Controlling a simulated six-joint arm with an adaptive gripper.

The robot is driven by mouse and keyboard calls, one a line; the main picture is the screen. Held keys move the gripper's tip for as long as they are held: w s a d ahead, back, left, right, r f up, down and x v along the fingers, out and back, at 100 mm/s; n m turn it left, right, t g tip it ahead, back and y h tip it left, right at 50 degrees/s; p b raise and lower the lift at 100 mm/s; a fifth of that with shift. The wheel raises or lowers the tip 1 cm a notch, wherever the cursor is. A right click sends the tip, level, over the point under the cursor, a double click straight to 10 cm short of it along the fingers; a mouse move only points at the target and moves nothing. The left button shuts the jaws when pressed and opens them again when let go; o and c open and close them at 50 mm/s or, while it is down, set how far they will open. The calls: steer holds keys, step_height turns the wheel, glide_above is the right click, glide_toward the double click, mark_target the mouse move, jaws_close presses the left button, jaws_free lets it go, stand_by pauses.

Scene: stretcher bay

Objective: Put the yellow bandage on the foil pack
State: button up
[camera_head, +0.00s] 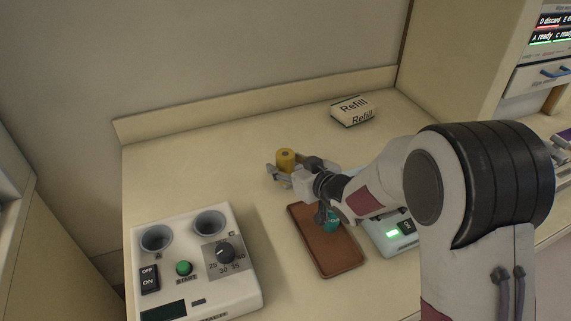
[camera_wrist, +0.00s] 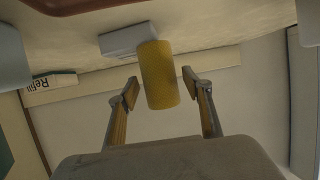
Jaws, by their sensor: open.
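The yellow bandage (camera_head: 286,158) is an upright roll near the middle of the counter. In the wrist view the bandage (camera_wrist: 158,78) stands between the two fingers of my gripper (camera_wrist: 160,90), with a gap on each side. My gripper (camera_head: 284,173) is open and around the bandage without visibly gripping it. A flat pale grey slab (camera_wrist: 122,40), possibly the foil pack, lies at the bandage's lower end in the wrist view. I cannot tell for sure whether the bandage rests on it. In the head view my gripper hides this spot.
A brown tray (camera_head: 315,245) lies under my arm, with a teal item (camera_head: 331,221) partly hidden there. A device with a green display (camera_head: 392,234) is right of it. A control box (camera_head: 190,265) stands front left. A Refill box (camera_head: 353,111) sits at the back. The counter's back left is clear.

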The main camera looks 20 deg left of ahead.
steer(key=v, duration=1.1)
steer(key=shift+f, duration=0.1)
stand_by(0.8)
steer(key=s+d+r+m+t+h, duration=0.1)
steer(key=d+r+m+h, duration=0.25)
steer(key=d, duration=0.95)
steer(key=s+d+r+m+t+h, duration=0.1)
steer(key=s+d+r+m+h, duration=0.3)
steer(key=d, duration=0.9)
steer(key=s+d+m+g+h, duration=0.1)
steer(key=s+d, duration=0.3)
steer(key=s, duration=0.6)
steer(key=s+d+m+g+h, duration=0.2)
steer(key=s+d, duration=0.3)
steer(key=s, duration=0.6)
steer(key=shift+d+r+g, duration=0.2)
steer(key=shift+r+g, duration=0.1)
steer(key=shift+g, duration=0.3)
